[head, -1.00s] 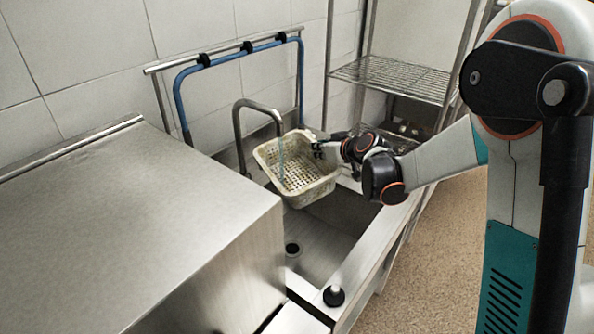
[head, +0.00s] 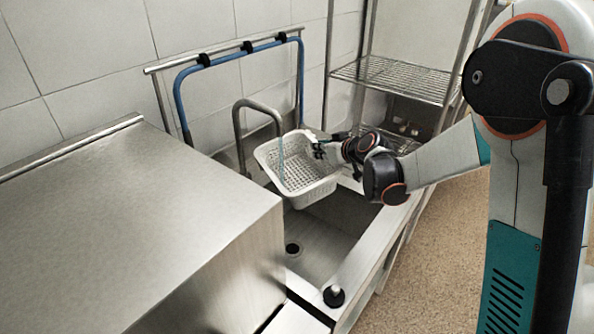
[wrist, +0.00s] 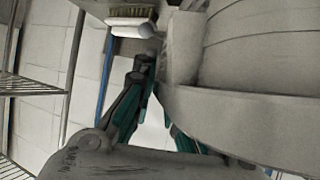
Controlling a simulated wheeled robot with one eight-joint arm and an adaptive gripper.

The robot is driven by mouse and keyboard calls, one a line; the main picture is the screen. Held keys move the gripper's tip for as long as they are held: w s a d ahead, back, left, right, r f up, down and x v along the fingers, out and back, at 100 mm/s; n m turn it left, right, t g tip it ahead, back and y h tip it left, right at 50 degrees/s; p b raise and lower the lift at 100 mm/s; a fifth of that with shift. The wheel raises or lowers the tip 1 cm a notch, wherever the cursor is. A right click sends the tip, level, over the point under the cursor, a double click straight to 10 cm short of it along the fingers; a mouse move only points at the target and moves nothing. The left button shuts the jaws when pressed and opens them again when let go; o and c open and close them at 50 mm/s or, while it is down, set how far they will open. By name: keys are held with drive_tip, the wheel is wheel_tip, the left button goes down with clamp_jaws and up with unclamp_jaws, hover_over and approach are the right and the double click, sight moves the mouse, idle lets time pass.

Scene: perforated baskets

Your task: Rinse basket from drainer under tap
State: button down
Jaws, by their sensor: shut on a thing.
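The perforated basket (head: 297,168) is whitish-grey and hangs tilted over the sink (head: 330,232), beneath the tap. My gripper (head: 318,148) is shut on the basket's rim at its right side. In the wrist view, my gripper's fingers (wrist: 150,95) show with the pale basket wall (wrist: 260,115) close at the right. The curved steel tap (head: 238,115) stands at the sink's back left. A thin bluish stream of water (head: 281,160) falls from the tap into the basket. No separate drainer can be made out.
A large steel cabinet (head: 140,220) fills the left. A blue hose (head: 180,95) hangs on a wall rail. A wire rack (head: 395,77) stands behind right. A black knob (head: 334,296) sits on the sink's front edge. A brush (wrist: 132,20) shows in the wrist view.

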drive_tip(key=s+d+r, duration=0.2)
drive_tip(key=s+d, duration=0.4)
drive_tip(key=d, duration=0.1)
drive_tip(key=shift+d+p, duration=0.35)
drive_tip(key=shift+p, duration=0.1)
idle(0.3)
idle(1.5)
